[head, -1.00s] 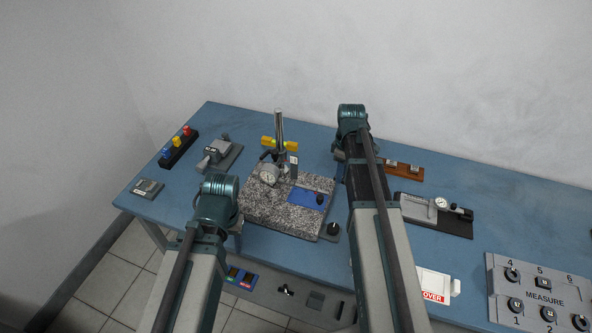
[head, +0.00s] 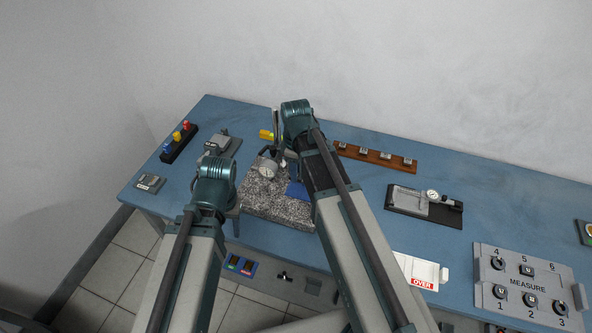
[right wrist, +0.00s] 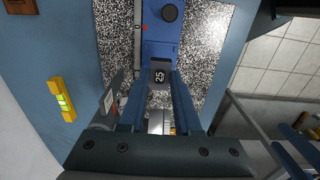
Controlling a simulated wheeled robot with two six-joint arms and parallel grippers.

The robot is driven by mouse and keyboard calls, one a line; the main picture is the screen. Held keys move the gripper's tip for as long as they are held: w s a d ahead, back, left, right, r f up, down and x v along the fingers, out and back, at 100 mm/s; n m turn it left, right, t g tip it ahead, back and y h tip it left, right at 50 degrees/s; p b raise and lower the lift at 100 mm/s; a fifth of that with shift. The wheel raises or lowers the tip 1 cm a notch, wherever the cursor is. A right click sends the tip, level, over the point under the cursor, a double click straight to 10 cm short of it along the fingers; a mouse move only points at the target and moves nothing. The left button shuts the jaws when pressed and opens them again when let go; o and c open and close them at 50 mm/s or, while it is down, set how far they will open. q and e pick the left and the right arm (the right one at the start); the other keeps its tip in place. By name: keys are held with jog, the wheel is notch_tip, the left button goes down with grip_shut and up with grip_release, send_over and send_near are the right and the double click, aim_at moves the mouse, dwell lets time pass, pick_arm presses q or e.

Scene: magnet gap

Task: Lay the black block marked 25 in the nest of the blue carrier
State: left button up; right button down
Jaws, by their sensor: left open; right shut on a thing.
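The black block marked 25 (right wrist: 159,76) is between the fingers of my right gripper (right wrist: 160,80) in the right wrist view, and the gripper is shut on it. The block is at the near end of the blue carrier (right wrist: 162,38), with its number facing the camera. I cannot tell whether it touches the carrier or hangs above it. The nest is not clearly visible. In the head view my right arm hides the block and most of the carrier (head: 296,192). My left gripper (head: 235,212) is open and empty at the left edge of the granite plate, its fingers mostly hidden.
The carrier lies on the speckled granite plate (head: 272,208). A stand with a dial gauge (head: 268,168) rises close to my right arm. A yellow level (right wrist: 62,98) is beside the plate. A wooden rack (head: 375,156) and a gauge fixture (head: 424,204) stand to the right.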

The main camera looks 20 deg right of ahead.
aim_at(296, 189)
jog(key=shift+f, duration=0.15)
notch_tip(296, 189, down, 5)
jog(key=b, duration=0.5)
jog(key=shift+f, duration=0.15)
jog(key=shift+f+b, duration=0.15)
jog(key=shift+b, duration=0.25)
dwell(0.6)
jog(key=c, duration=0.5)
grip_release()
jog(key=shift+c, duration=0.5)
jog(key=c, duration=0.5)
jog(key=shift+o, duration=0.2)
